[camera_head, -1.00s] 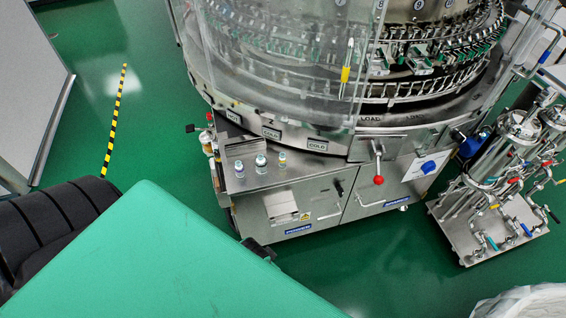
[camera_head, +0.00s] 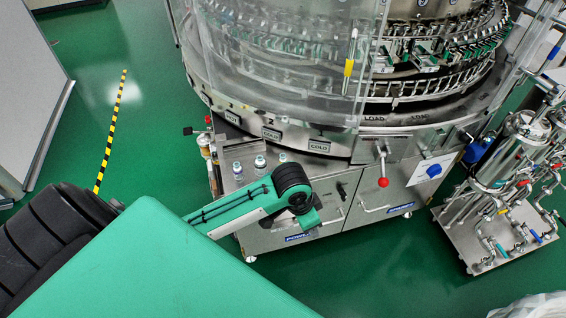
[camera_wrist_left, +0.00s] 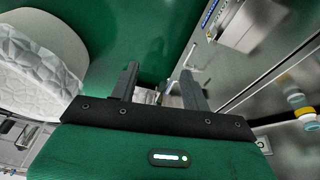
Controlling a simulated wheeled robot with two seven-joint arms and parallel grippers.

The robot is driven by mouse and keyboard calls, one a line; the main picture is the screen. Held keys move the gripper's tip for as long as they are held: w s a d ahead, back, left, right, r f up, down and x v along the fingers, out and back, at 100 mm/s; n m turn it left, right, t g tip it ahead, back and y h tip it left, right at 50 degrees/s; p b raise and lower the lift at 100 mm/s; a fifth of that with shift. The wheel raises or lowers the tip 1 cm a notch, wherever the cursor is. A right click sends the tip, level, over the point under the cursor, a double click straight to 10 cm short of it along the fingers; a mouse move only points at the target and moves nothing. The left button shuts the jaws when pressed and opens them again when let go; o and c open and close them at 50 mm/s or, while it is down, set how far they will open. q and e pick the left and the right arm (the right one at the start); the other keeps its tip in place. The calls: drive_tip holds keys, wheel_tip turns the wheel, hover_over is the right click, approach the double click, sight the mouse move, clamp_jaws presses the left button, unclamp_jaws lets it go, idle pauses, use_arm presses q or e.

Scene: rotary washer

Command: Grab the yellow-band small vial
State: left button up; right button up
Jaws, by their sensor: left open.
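Three small vials stand upright in a row on the steel ledge of the washer in the head view. The rightmost and smallest (camera_head: 282,157) seems to be the yellow-band vial, but its band is too small to read now. The middle vial (camera_head: 260,162) and left vial (camera_head: 237,168) stand beside it. My left gripper (camera_wrist_left: 158,85) is open and empty in the left wrist view, pointing at the floor and cabinet front. In the head view its arm reaches in front of the ledge; its fingers cannot be made out. A yellow-banded vial (camera_wrist_left: 304,112) shows at the wrist view's right edge.
The round washer (camera_head: 300,70) with a clear guard rises behind the ledge. A red-knobbed lever (camera_head: 383,182) and blue knob (camera_head: 434,170) stick out at its front. A cart with steel filters (camera_head: 515,160) stands at the right.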

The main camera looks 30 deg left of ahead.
use_arm(q)
drive_tip(key=w+a+r+g+y, duration=0.1)
drive_tip(key=w+a+r, duration=0.4)
drive_tip(key=w+a, duration=0.35)
wheel_tip(320, 180, up, 7)
drive_tip(key=n+g+y, duration=0.1)
drive_tip(key=n, duration=0.1)
hover_over(283, 156)
use_arm(e)
wheel_tip(283, 156, down, 6)
drive_tip(key=a, duration=0.1)
use_arm(q)
wheel_tip(283, 156, down, 8)
drive_tip(key=shift+w+b, duration=0.15)
drive_tip(key=shift+b, duration=0.5)
wheel_tip(283, 156, down, 4)
drive_tip(key=shift+f+b, duration=0.1)
drive_tip(key=shift+b, duration=0.35)
drive_tip(key=shift+f, duration=0.4)
clamp_jaws()
use_arm(e)
drive_tip(key=v, duration=0.2)
drive_tip(key=w+v, duration=0.1)
drive_tip(key=v, duration=0.1)
drive_tip(key=shift+r, duration=0.4)
